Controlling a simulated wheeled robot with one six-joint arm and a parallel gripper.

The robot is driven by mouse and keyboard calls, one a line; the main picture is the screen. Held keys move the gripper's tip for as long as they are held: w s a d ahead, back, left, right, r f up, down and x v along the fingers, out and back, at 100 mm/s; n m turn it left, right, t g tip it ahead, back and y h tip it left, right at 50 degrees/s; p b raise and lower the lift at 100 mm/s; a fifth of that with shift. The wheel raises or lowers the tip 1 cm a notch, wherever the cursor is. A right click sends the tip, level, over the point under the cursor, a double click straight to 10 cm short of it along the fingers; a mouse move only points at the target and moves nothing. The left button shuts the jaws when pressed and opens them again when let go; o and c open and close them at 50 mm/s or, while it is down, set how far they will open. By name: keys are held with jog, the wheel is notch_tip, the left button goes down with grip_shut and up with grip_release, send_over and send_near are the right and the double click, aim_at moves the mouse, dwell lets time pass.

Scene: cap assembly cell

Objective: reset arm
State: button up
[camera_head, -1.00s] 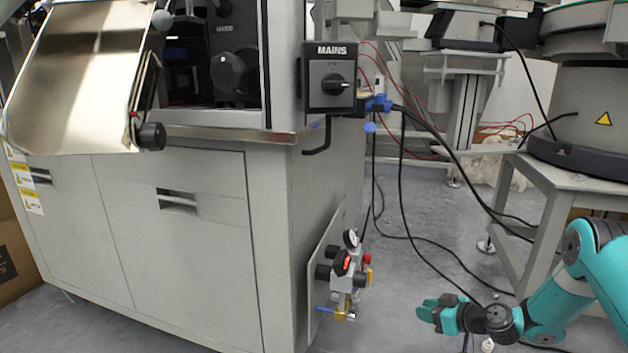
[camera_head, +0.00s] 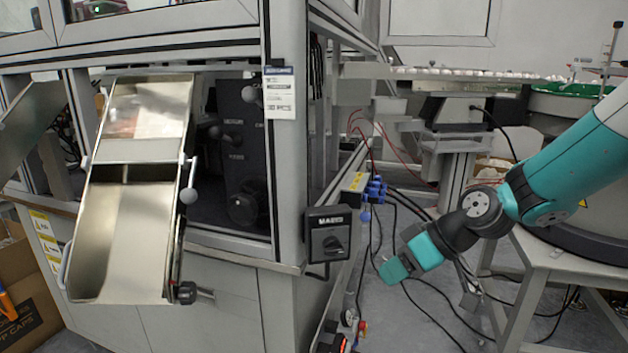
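My arm comes in from the right side in teal and dark grey. My gripper (camera_head: 393,269) is at its end, in the lower middle right of the head view. It hangs over the floor, apart from the grey machine cabinet and to the right of the black MAINS switch box (camera_head: 328,234). It points left and slightly down. I see nothing held in it. Its fingers appear as one teal block, so I cannot tell whether they are open or shut.
A metal chute (camera_head: 125,235) juts from the cabinet at left. A cardboard box (camera_head: 28,318) stands at lower left. A grey stand (camera_head: 540,262) with a feeder bowl is behind my arm at right. Black cables (camera_head: 432,296) run across the floor. Blue connectors (camera_head: 375,190) sit behind the switch box.

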jog(key=s+r+m+g+h+p, duration=0.1)
jog(key=s+r+h+p, duration=0.1)
jog(key=s+r+p, duration=0.8)
jog(key=s+r+m+g+h+p, duration=0.1)
jog(key=s+r+h+p, duration=0.1)
jog(key=s+r+p, duration=0.8)
jog(key=s+r, duration=0.5)
jog(key=r, duration=0.6)
jog(key=shift+s+d+r+g+p, duration=0.25)
jog(key=shift+s+g+p, duration=0.05)
jog(key=shift+g+p, duration=0.1)
